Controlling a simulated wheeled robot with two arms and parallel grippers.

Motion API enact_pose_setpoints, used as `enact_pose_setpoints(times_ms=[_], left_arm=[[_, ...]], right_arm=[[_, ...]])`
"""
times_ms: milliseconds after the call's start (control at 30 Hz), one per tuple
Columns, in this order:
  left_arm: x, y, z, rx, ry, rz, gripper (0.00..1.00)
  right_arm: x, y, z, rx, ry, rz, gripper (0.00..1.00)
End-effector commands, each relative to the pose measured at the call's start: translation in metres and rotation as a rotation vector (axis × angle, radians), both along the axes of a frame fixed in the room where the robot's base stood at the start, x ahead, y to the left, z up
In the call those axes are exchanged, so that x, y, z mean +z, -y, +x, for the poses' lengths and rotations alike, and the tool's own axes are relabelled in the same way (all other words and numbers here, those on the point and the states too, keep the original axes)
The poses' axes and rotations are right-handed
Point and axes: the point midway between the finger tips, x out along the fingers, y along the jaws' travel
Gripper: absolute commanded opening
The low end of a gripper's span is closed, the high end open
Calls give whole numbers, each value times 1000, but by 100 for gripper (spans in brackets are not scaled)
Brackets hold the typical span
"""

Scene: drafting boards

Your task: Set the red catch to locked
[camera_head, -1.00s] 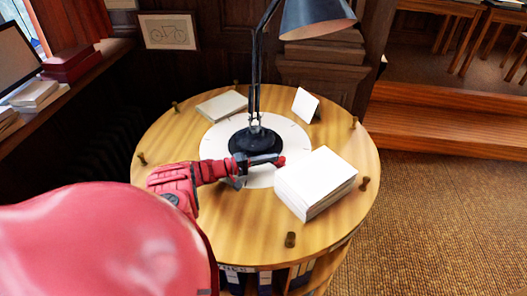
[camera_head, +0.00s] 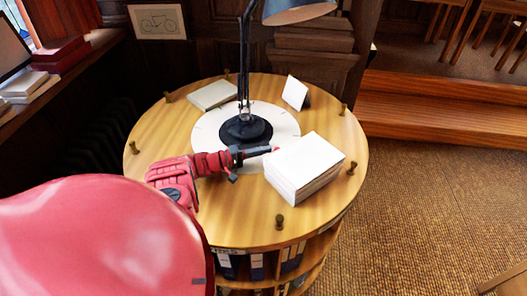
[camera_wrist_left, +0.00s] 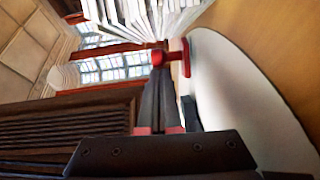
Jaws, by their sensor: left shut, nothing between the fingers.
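The red catch (camera_head: 276,149) shows as a small red spot at the right edge of the white disc, beside the paper stack. In the left wrist view the catch (camera_wrist_left: 185,57) has a round red knob and a short crossbar, next to the pale disc. My left gripper (camera_head: 268,151) is shut and empty, low over the table in front of the lamp base. Its fingertips (camera_wrist_left: 158,72) are right at the red knob; I cannot tell whether they touch. The catch's markings are not readable. My right gripper is not in view.
A black desk lamp (camera_head: 246,129) stands on the white disc (camera_head: 288,122) in the middle of the round wooden table (camera_head: 160,135). A paper stack (camera_head: 305,165) lies close right of my gripper. A book (camera_head: 213,95) and a white card (camera_head: 296,93) are behind. Pegs line the rim.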

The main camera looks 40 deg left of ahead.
Motion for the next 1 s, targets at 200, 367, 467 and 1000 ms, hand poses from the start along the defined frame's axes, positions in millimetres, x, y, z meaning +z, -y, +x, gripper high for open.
enact_pose_setpoints(times_ms=[200,367,467,1000], left_arm=[[-5,-31,-12,-3,8,3,0],[1,-52,-47,0,6,-1,0],[1,-64,-66,1,6,0,0],[8,-81,-97,-3,5,-2,0]], right_arm=[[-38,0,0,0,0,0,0],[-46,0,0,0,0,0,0],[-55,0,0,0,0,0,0],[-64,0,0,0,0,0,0]])
